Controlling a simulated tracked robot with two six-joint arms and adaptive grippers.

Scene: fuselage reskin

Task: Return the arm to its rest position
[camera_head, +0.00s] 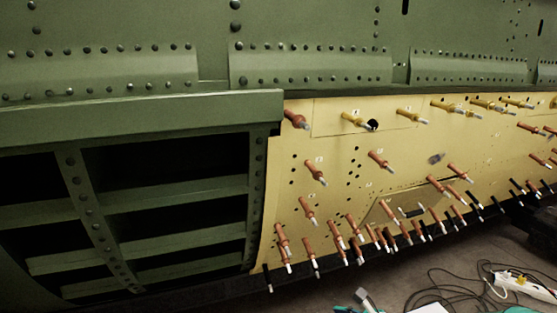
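No arm and no gripper of mine shows in the head view, so I cannot see whether either one is open or shut. In front of me is the green fuselage side (310,65) with a yellow skin panel (330,180) on its right part. Several copper-coloured fasteners (316,172) and several gold-coloured fasteners (357,119) stick out of the yellow panel. Their tips are pale.
An open green frame (150,197) with dark bays lies left of the yellow panel. Black fasteners (267,278) line the panel's lower edge. On the grey floor (400,275) at lower right are dark cables (450,280) and a white power strip (525,286).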

